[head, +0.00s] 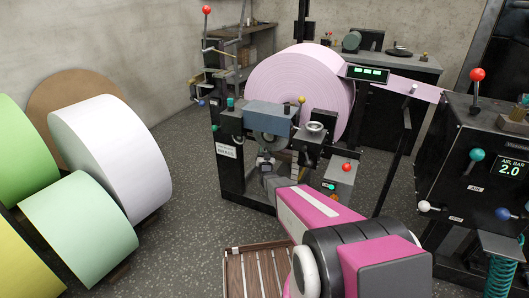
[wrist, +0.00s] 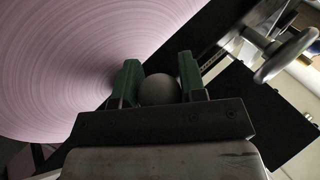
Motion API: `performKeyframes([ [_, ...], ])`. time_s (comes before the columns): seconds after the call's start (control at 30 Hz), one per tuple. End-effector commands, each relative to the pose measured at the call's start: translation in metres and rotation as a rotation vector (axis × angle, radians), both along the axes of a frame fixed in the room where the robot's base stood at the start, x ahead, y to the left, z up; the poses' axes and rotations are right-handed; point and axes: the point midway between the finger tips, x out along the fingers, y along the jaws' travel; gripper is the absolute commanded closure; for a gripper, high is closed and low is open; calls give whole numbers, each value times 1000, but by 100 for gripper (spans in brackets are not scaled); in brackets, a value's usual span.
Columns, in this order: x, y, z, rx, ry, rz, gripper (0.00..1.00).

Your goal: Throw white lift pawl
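The knob fills the gap and seems to touch both fingers. It looks like the white lift pawl's ball; its lever is hidden behind my gripper. In the head view my pink arm reaches to the front of the roll stand (head: 232,178), and my gripper (head: 265,161) is low beneath its grey block. The knob cannot be made out there.
A large pink roll (head: 300,88) sits on the stand, close to my gripper in the wrist view (wrist: 70,60). A metal handwheel (wrist: 287,55) is at the right there. The right machine (head: 465,170) has several coloured knobs, one white (head: 424,206).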

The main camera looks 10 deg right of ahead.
Motion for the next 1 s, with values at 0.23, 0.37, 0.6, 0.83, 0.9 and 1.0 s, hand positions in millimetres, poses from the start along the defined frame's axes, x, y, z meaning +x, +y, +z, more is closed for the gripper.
performKeyframes([
  [0.23, 0, 0, 0, 1, 2, 0, 100],
  [0.37, -2, 1, 1, 12, 17, 0, 100],
  [0.6, -10, 5, 2, 76, 112, 0, 100],
  [0.83, -21, 13, 2, 185, 273, 1, 100],
  [0.9, -24, 15, 3, 220, 326, 1, 100],
  [1.0, -29, 17, 4, 270, 400, 1, 100],
])
